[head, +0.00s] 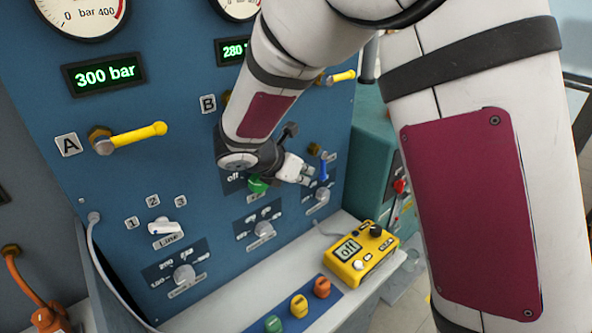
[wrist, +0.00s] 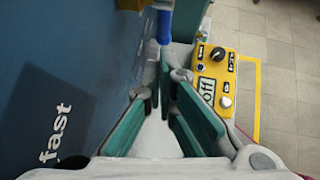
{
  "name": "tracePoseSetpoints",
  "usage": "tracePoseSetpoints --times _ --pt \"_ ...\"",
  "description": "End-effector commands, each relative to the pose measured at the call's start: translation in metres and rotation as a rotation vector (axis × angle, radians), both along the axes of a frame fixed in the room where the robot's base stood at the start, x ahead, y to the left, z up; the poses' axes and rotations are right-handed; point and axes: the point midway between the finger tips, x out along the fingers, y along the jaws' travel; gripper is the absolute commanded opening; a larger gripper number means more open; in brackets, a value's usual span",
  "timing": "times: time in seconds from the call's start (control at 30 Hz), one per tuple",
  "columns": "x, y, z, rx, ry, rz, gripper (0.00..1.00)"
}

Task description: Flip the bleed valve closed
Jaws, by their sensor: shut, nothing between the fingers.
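A small blue lever (head: 323,168) stands roughly vertical on the blue panel, near its right edge, below a brass fitting (head: 314,149). I cannot read a label that marks it as the bleed valve. My gripper (head: 308,176) is close to the lever's left side in the head view; whether they touch is unclear. In the wrist view the blue lever (wrist: 164,26) is at the top, just beyond the tips of my gripper (wrist: 169,76). The teal-padded fingers are shut with nothing between them. My forearm hides part of the panel.
A green knob (head: 258,184) is left of my gripper. Yellow handles (head: 138,136) and white rotary knobs (head: 165,227) stick out from the panel. A yellow control box (head: 361,252) sits on the ledge (head: 245,279) below, with coloured blocks (head: 299,306) nearby. A teal cabinet (head: 372,165) stands right.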

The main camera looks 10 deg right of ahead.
Motion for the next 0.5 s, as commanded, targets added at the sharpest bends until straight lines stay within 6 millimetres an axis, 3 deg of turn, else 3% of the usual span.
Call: tracePoseSetpoints --times 0.2,0.5 --pt "0.015 -0.017 -0.020 0.000 0.000 -0.001 0.00" --pt "0.021 -0.024 -0.028 0.000 0.000 0.001 0.00"
